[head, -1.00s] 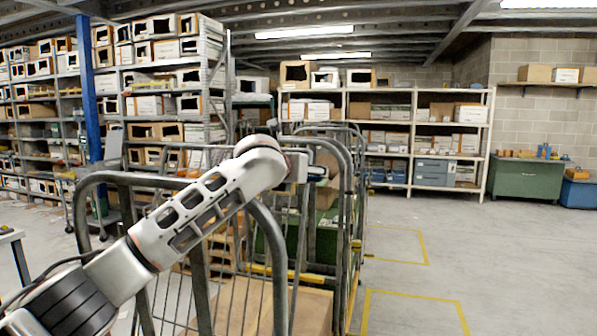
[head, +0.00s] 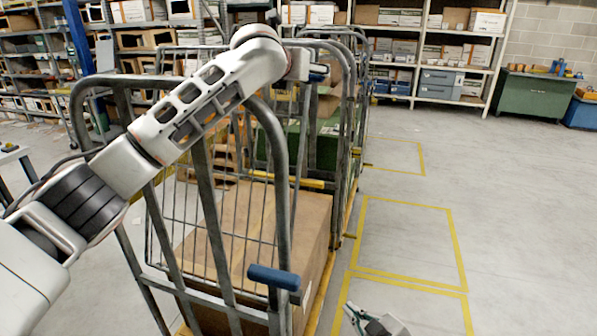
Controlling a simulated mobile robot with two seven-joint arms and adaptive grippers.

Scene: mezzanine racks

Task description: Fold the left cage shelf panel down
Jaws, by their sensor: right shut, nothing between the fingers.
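The nearest grey tubular cage (head: 282,195) stands at centre left, with wire mesh sides and a large cardboard box (head: 255,215) inside. A blue grip (head: 273,277) sits on a bar low at its near end. I cannot tell for sure which part is the left shelf panel. My left arm reaches across above the cage from the left; its gripper (head: 318,73) is small and dark near the far cage frames, and its fingers are unclear. My right gripper (head: 375,322) is at the bottom edge, right of the cage and apart from it, shut and empty, partly cut off.
More cages (head: 345,110) stand in a row behind the near one, one holding a green crate (head: 315,145). Yellow floor outlines (head: 408,205) lie to the right, on clear floor. Loaded racks (head: 440,60) and a green cabinet (head: 535,105) stand at the back.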

